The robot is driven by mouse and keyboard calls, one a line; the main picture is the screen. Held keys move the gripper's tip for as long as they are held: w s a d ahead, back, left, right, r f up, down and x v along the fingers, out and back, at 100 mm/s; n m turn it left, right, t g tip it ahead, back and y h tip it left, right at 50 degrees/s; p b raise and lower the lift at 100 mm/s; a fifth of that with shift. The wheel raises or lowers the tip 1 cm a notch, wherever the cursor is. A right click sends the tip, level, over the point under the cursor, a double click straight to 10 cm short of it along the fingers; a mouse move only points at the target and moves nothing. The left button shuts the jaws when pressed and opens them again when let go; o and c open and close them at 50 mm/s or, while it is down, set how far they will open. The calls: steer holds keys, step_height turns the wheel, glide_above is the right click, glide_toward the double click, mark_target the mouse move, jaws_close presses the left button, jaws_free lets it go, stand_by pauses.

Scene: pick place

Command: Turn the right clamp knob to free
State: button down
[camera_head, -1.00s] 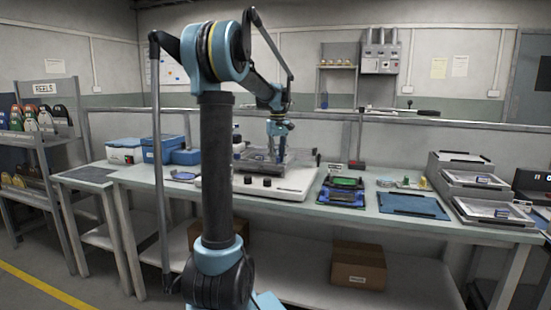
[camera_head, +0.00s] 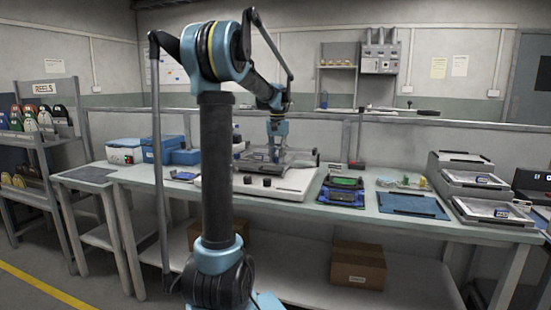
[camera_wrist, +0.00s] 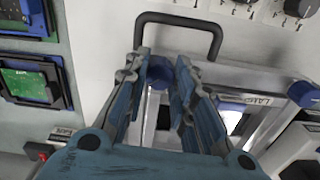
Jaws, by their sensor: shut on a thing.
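A blue clamp knob (camera_wrist: 158,74) sits between the fingertips of my gripper (camera_wrist: 161,62) in the wrist view. The fingers are shut on it from both sides and hide part of it. A second blue knob (camera_wrist: 303,94) stands to the right, clear of the fingers, beside a frame with a "LAMP" label (camera_wrist: 262,101). In the head view my gripper (camera_head: 277,143) is low over the clear-topped fixture on the white machine (camera_head: 250,187). The knobs are too small to make out there.
A dark bar handle (camera_wrist: 182,20) arches just beyond the fingertips. Black dials (camera_wrist: 298,8) lie at upper right. Green boards in dark holders (camera_wrist: 30,84) lie at left; one board (camera_head: 345,183) also shows in the head view. A blue mat (camera_head: 412,205) lies farther right.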

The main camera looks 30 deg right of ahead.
mark_target(277, 157)
steer(key=m, duration=0.4)
steer(key=shift+a, duration=0.1)
steer(key=shift+m, duration=1.8)
steer(key=c, duration=1.3)
jaws_free()
steer(key=shift+c, duration=0.2)
steer(key=shift+r, duration=0.1)
step_height(277, 157, up, 12)
steer(key=shift+a, duration=0.1)
